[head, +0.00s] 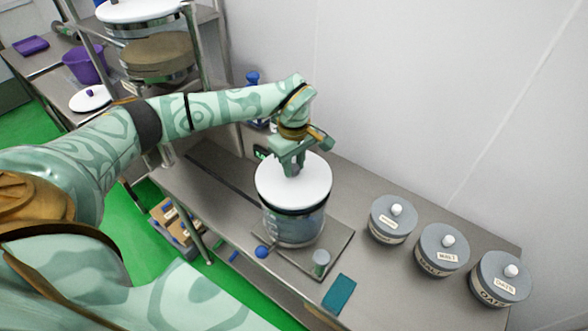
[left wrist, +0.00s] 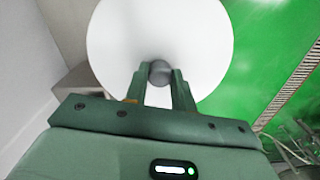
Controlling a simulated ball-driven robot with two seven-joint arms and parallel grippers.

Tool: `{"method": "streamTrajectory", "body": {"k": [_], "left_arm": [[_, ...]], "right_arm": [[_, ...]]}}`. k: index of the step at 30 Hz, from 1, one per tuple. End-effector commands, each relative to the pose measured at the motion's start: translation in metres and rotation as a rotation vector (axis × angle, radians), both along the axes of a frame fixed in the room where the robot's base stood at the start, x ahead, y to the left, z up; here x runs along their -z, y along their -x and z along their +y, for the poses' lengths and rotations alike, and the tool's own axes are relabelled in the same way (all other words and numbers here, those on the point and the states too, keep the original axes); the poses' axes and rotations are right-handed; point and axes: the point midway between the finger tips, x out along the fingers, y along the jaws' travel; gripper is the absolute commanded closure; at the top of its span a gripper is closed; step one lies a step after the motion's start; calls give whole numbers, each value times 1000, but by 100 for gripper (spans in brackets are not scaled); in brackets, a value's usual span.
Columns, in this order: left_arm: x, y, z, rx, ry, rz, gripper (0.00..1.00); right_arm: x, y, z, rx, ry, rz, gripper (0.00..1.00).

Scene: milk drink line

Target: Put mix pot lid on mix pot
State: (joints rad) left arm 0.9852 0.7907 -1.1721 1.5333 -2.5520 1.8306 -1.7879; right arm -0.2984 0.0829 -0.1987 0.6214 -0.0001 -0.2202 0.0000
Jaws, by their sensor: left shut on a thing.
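The mix pot lid (head: 293,194) is a round white disc, level over the top of the mix pot (head: 293,229), a clear container with a dark band near its rim. I cannot tell whether the lid rests on the rim or is held slightly above it. My left gripper (head: 291,170) is above the lid. In the left wrist view its two fingers (left wrist: 160,88) are shut on the lid's round grey knob (left wrist: 160,72), and the white lid (left wrist: 160,30) hides the pot below. My right gripper is in neither view.
The pot stands on a flat plate (head: 338,247) on the steel bench. Several grey lidded canisters (head: 441,254) stand to the right. A small grey cylinder (head: 320,263), a blue ball (head: 262,252) and a teal pad (head: 339,294) are in front. A white wall is behind.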

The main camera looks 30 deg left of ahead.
Motion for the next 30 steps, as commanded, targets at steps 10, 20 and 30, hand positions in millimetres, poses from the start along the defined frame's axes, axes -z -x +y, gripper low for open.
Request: {"method": "streamTrajectory", "body": {"k": [10, 20, 30], "left_arm": [[25, 1, -2, 3, 2, 2, 100], [27, 2, -2, 3, 1, 3, 53], [18, 1, -1, 2, 1, 0, 53]], "right_arm": [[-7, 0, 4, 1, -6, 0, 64], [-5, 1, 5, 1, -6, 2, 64], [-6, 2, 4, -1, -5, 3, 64]]}}
